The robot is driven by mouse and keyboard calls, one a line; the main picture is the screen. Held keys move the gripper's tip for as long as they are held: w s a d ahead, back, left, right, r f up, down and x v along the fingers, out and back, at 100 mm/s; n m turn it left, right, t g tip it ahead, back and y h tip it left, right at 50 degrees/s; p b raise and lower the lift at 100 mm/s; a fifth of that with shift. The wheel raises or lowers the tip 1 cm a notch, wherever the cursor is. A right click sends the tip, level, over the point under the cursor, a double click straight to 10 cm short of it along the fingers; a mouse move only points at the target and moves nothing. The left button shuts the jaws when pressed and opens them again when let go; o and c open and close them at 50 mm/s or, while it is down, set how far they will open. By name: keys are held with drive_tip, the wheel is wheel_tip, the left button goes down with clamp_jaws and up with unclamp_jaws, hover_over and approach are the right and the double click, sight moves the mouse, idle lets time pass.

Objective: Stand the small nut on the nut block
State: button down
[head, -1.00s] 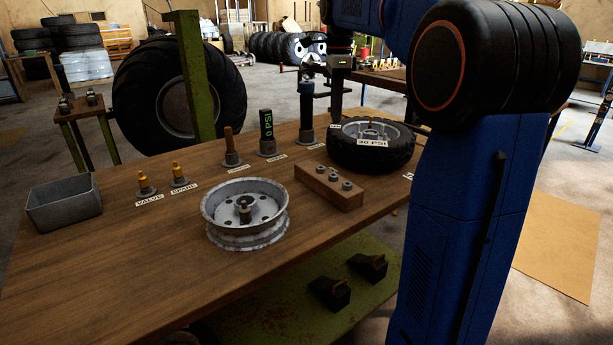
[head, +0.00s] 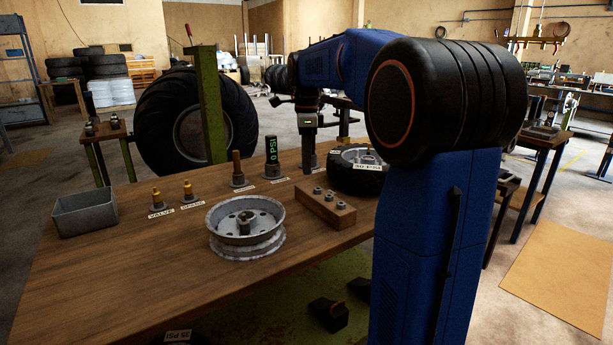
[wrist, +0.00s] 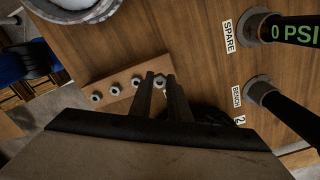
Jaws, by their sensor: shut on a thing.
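The nut block (head: 322,212) is a wooden bar on the bench, with several grey nuts in a row on its top in the head view. The block also shows in the wrist view (wrist: 126,91), with nuts (wrist: 115,90) spaced along it. My gripper (wrist: 160,78) is shut on a small grey nut (wrist: 160,82) between its fingertips, which overlap the right end of the block in the wrist view. I cannot tell the height of the held nut above the block. In the head view the fingers and held nut are hard to make out.
A metal wheel rim (head: 245,227) stands left of the block, and a tyre (head: 352,182) lies behind it. Upright posts, including the 0 PSI one (head: 271,152), and brass valves (head: 188,190) stand behind. A grey tray (head: 84,209) is at left. The front left bench top is clear.

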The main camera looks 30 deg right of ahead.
drive_tip(key=shift+f, duration=1.9)
drive_tip(key=shift+f, duration=0.1)
drive_tip(key=c, duration=1.7)
unclamp_jaws()
drive_tip(key=shift+o, duration=0.2)
drive_tip(key=shift+d, duration=0.1)
wheel_tip(320, 180, up, 12)
drive_tip(key=shift+s, duration=0.1)
